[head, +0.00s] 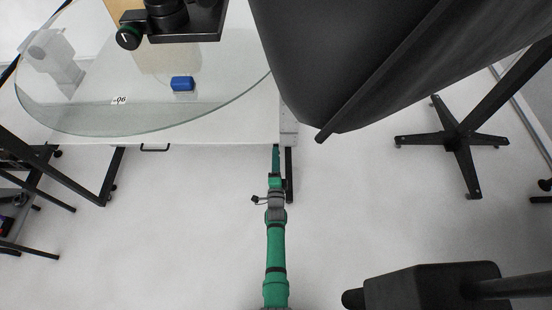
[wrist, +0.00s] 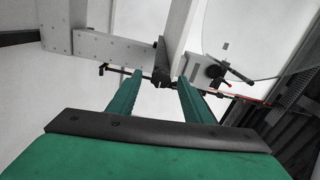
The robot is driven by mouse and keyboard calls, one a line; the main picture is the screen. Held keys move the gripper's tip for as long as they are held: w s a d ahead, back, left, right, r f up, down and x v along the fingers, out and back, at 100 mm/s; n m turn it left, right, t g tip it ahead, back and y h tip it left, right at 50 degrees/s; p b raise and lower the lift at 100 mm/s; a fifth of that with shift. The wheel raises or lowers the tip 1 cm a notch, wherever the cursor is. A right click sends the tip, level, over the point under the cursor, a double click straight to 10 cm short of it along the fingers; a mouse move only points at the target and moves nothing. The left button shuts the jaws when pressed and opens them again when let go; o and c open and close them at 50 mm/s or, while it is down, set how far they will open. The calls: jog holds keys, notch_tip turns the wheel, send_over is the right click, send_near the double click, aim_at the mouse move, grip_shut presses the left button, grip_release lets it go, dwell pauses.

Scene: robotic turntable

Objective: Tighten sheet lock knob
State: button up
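My gripper (wrist: 160,80) shows in the wrist view as two green fingers standing apart, with nothing held between them. A small black knob-like part (wrist: 161,76) on a grey frame shows between and beyond the fingertips. I cannot tell its exact distance, or whether it is the sheet lock knob. A black lever (wrist: 231,69) on a grey plate is to the right. In the head view my green gripper (head: 276,150) reaches up to the table's right edge; the black part is not visible there.
The round glass turntable (head: 75,118) lies on a white table at the left. It bears a blue block (head: 182,83) and a black device (head: 185,28). A black chair or stand base (head: 458,140) is at the right. The floor between is clear.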

jog(key=shift+a, duration=0.15)
jog(key=s, duration=1)
jog(key=shift+s, duration=0.4)
jog(key=s+r+n+g, duration=0.1)
jog(key=s+r+n, duration=0.25)
jog(key=s, duration=0.65)
jog(key=s+r+n, duration=0.2)
jog(key=s+n, duration=0.2)
jog(key=s, duration=0.7)
jog(key=s+r+n+g, duration=0.1)
jog(key=s+r+n, duration=0.8)
jog(key=s+r, duration=0.6)
notch_tip(320, 180, up, 3)
jog(key=shift+s+r+g, duration=0.15)
jog(key=shift+s+g, duration=0.1)
jog(key=shift+g, duration=0.05)
